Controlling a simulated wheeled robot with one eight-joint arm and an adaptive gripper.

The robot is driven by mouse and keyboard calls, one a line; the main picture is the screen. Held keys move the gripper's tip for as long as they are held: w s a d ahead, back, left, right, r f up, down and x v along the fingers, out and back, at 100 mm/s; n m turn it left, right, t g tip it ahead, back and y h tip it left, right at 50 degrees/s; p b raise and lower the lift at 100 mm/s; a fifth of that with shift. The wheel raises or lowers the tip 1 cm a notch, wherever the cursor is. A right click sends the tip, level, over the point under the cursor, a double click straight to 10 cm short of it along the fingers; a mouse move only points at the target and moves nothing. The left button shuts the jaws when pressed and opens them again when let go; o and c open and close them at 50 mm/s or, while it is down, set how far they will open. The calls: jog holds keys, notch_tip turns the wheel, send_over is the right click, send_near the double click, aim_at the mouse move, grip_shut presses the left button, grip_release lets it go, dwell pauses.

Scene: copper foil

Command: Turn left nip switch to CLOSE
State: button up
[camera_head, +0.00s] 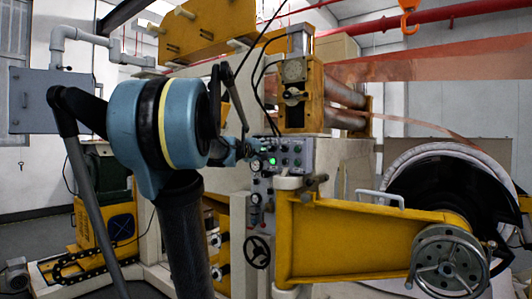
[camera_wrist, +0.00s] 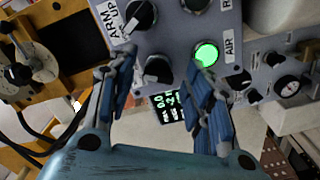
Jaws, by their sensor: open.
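The grey control panel (camera_head: 298,158) stands in the middle of the head view, with black knobs and a lit green button. My gripper (camera_head: 250,150) is at its left edge there, small and partly dark. In the wrist view my gripper (camera_wrist: 160,60) is open, with its blue-padded fingers pointing at the panel. A black knob (camera_wrist: 157,69) shows between the fingertips; I cannot tell if they touch it. Another black knob (camera_wrist: 140,15) lies above it, beside a label reading "ARM UP". No label naming the left nip switch is readable, and I cannot tell its setting.
The lit green button (camera_wrist: 206,53), marked "AIR", is close to the right finger. A digital display (camera_wrist: 167,107) sits below the knob. A yellow arm with a handwheel (camera_head: 447,262) stands right of the panel in the head view.

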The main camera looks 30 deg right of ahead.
grip_shut()
jog(key=shift+n, duration=0.3)
jog(key=n, duration=1.1)
jog(key=shift+s+a+f, duration=0.1)
dwell(0.6)
jog(key=shift+c, duration=0.7)
grip_release()
jog(key=shift+a, duration=0.1)
